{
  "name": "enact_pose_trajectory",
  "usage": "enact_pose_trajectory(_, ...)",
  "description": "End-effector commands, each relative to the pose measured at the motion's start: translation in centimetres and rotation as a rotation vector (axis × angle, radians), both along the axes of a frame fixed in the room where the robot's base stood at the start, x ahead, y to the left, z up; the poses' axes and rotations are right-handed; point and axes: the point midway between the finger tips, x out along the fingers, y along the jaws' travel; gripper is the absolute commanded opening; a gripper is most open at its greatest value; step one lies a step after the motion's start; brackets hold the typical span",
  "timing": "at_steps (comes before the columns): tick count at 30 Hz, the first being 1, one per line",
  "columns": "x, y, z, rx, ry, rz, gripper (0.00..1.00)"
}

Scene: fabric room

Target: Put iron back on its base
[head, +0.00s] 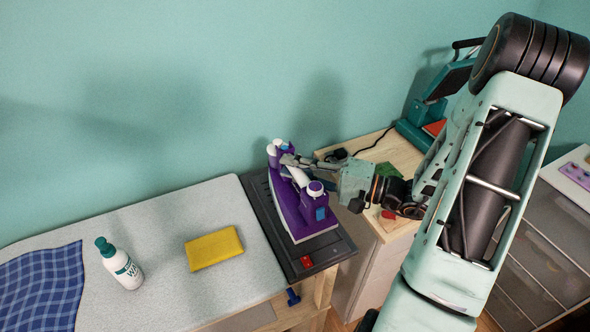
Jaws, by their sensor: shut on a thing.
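The purple and white iron (290,208) is at the middle of the head view, over the dark iron base (262,205) at the right end of the ironing board. Its soleplate appears to rest on or just above the base; I cannot tell whether they touch all along. My gripper (298,163) reaches in from the right and is shut on the iron's handle near its upper end. The fingers are partly hidden against the handle.
The grey ironing board (170,235) holds a yellow block (214,249), a white bottle with a green cap (119,263) and a blue checked cloth (45,288). A wooden cabinet (392,150) with a teal press machine (432,100) stands right of the base. The wall is close behind.

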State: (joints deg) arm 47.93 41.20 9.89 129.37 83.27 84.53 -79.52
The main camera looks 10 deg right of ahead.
Motion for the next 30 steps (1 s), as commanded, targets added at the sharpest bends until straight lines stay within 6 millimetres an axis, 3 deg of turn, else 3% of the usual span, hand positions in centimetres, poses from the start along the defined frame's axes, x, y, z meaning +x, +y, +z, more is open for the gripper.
enact_pose_trajectory(5,0.7,0.0,-0.6,0.005,-0.006,0.002,0.00)
enact_pose_trajectory(13,0.9,0.0,-3.7,0.006,-0.005,0.001,0.00)
enact_pose_trajectory(27,0.9,0.0,-4.1,0.005,-0.007,0.001,0.00)
enact_pose_trajectory(28,0.8,-0.1,-4.3,0.001,-0.001,0.000,0.21)
enact_pose_trajectory(30,0.8,-0.1,-4.3,0.001,-0.001,0.000,0.29)
